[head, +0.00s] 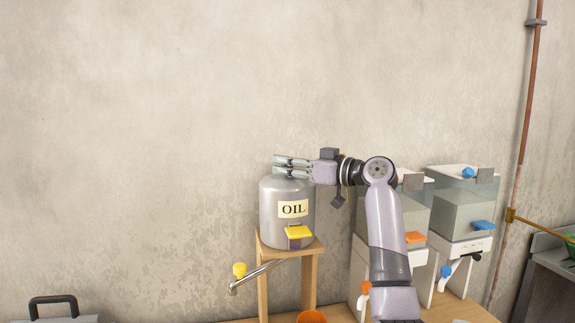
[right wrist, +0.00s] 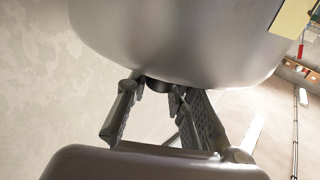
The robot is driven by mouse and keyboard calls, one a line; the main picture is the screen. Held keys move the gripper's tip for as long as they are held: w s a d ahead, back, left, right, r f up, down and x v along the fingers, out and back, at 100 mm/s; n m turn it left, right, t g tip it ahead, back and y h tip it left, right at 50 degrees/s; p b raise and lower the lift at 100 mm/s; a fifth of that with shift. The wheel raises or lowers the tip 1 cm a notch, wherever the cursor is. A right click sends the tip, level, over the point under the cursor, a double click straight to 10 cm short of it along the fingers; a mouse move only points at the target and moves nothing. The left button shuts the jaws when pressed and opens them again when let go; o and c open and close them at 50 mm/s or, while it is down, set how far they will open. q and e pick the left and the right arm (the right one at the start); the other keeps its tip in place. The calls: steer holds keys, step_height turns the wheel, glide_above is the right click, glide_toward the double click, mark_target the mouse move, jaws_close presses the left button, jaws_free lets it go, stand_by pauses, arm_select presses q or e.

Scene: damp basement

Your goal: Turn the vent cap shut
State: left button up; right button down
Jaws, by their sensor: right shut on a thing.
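A grey metal oil can (head: 270,212) with an OIL label stands upright on a wooden stand. My right gripper (head: 283,165) reaches in from the right at the top of the can. In the right wrist view, its two fingers (right wrist: 150,98) are closed around the small dark vent cap (right wrist: 158,86) on the can's top, which appears upside down there. The fingers hide most of the cap, so its turn angle cannot be read. In the head view the cap is hidden behind the fingers. My left gripper is out of view.
An orange container (head: 312,317) is below. Two clear dispensers (head: 462,212) stand to the right, partly behind my right arm. The wall to the left is bare.

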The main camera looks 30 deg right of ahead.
steer(key=c, duration=1.4)
jaws_free()
steer(key=shift+o, duration=0.2)
steer(key=v, duration=1.2)
steer(key=shift+f, duration=0.1)
